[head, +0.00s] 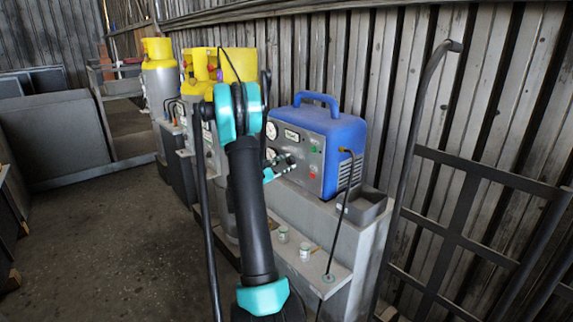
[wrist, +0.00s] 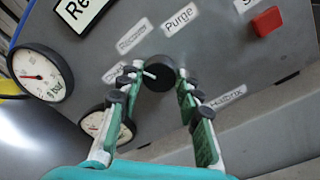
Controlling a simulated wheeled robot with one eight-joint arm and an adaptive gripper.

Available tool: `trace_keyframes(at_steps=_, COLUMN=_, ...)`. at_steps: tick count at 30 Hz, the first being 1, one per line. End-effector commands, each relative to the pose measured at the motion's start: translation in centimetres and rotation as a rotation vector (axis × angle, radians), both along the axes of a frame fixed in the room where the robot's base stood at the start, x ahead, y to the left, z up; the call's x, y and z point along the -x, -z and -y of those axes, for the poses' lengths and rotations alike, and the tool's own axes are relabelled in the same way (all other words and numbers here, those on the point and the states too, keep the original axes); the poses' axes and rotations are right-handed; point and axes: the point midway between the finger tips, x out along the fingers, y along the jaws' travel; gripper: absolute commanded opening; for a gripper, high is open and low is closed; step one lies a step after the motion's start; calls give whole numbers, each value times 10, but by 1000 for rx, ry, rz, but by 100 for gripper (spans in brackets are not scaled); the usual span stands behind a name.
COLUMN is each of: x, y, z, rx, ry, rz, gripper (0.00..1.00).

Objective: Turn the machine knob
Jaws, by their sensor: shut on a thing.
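The machine (head: 330,130) is a blue box with a handle and a grey front panel, on a grey ledge by the wall. Its black round knob (wrist: 160,76) shows in the wrist view below the "Purge" label, with a small light pointer at its left side. My gripper (wrist: 158,80) has its green and grey fingers on either side of the knob and is shut on it. In the head view my gripper (head: 285,166) is at the panel's lower part, and the knob is hidden there.
Two gauges (wrist: 41,76) sit left of the knob, and a red square button (wrist: 265,22) is to its upper right. Small jars (head: 304,251) stand on the lower ledge. A metal rack (head: 470,215) stands at right, and yellow-topped cylinders (head: 157,50) at left.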

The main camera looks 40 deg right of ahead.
Motion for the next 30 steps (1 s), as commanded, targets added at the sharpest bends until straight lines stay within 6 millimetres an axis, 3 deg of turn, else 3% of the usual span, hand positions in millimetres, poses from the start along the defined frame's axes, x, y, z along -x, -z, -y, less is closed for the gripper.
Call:
trace_keyframes(at_steps=15, x=0, y=1, z=-1, rx=-32, ry=2, rz=385, gripper=6)
trace_keyframes(at_steps=30, x=0, y=1, z=-1, rx=-40, ry=2, rz=487, gripper=6)
